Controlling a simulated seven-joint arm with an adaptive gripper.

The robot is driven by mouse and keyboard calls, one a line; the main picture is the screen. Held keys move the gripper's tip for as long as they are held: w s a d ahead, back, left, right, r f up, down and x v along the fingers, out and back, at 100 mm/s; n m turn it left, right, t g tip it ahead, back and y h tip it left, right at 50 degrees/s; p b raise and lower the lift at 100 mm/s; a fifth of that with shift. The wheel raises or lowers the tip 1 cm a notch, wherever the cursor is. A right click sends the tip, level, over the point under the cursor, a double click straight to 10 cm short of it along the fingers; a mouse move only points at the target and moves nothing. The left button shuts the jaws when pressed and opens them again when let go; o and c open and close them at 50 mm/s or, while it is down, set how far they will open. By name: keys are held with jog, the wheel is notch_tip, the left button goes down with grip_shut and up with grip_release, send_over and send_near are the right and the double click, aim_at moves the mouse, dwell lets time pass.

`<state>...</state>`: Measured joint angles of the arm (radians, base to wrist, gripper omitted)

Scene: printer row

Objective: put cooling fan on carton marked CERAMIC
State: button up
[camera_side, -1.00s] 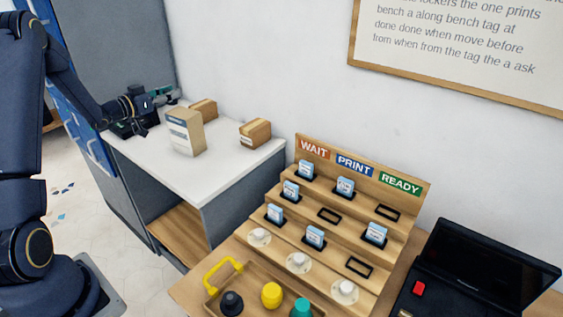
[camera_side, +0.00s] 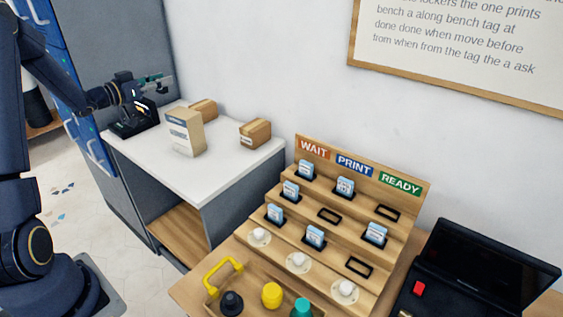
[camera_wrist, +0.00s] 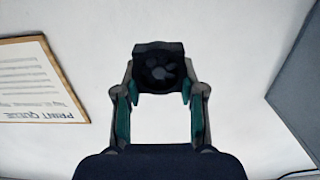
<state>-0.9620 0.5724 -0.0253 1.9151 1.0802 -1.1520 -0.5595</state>
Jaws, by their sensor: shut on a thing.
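The cooling fan (camera_wrist: 159,68) is a small black square housing with a round bladed rotor, seen in the wrist view. My gripper (camera_wrist: 159,88) is shut on it and holds it between its fingertips, clear of everything. In the side view my gripper (camera_side: 161,83) is above the back left of the white counter. Three cartons stand on the counter: a tall one (camera_side: 187,132) in front, a small one (camera_side: 204,108) behind it, and another small one (camera_side: 255,134) to the right. Their labels are too small to read, so I cannot tell which is marked CERAMIC.
A black device (camera_side: 132,127) sits on the counter's left end, below my gripper. The white counter top (camera_side: 210,175) is clear in front. A stepped wooden rack (camera_side: 340,215) with tags and a wooden tray (camera_side: 250,300) stand to the right. A wall is close behind.

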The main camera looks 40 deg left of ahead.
jog(key=w+a+f, duration=0.2)
jog(key=w+f, duration=0.1)
jog(key=w, duration=0.1)
send_over(182, 112)
jog(key=f, duration=0.4)
jog(key=shift+s+d+f, duration=0.15)
jog(key=shift+d+f, duration=0.05)
jog(key=shift+f, duration=0.05)
jog(key=shift+a+f, duration=0.1)
jog(key=shift+f, duration=1.55)
jog(key=shift+f, duration=0.1)
jog(key=o, duration=1)
jog(key=shift+c, duration=0.2)
